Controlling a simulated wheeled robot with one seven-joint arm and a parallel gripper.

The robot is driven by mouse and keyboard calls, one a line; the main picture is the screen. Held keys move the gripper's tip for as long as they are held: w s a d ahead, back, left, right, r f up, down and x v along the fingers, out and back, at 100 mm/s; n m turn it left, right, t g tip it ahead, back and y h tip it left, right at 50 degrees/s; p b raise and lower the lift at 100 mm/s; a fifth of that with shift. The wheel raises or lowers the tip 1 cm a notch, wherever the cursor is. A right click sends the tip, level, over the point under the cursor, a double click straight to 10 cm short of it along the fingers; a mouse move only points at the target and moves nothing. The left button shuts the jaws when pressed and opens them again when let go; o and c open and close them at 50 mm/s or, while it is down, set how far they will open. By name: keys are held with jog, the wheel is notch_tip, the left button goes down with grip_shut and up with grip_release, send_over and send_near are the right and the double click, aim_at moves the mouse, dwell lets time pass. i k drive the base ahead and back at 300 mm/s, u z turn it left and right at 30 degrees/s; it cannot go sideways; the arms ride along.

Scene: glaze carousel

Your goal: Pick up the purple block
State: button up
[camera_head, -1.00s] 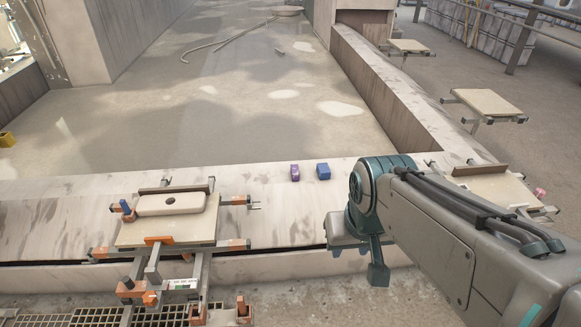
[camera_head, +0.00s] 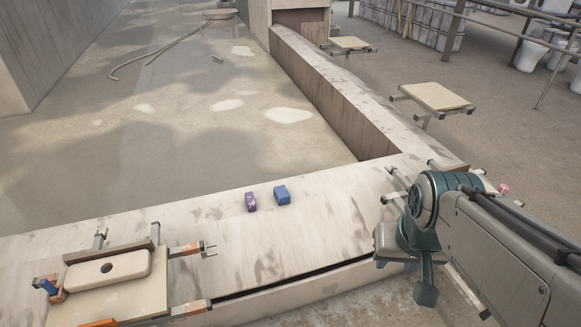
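The purple block (camera_head: 251,201) stands on the pale stained ledge, near its far edge. A blue block (camera_head: 282,195) stands just right of it, with a small gap between them. My arm comes in from the right side of the picture, and its teal joint is right of both blocks. My gripper's fingers cannot be made out, so its state is not shown. Nothing covers the purple block.
The ledge (camera_head: 330,222) is bare around the blocks. A carousel fixture with a pale holed slab (camera_head: 122,267) stands at lower left. A long low wall (camera_head: 325,95) runs back from the ledge. Another board on a frame (camera_head: 435,96) stands at right.

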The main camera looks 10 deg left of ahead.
aim_at(249, 199)
jog(key=z, duration=0.1)
jog(key=i, duration=0.65)
jog(key=u, duration=0.65)
jog(key=i, duration=0.6)
jog(key=u, duration=0.6)
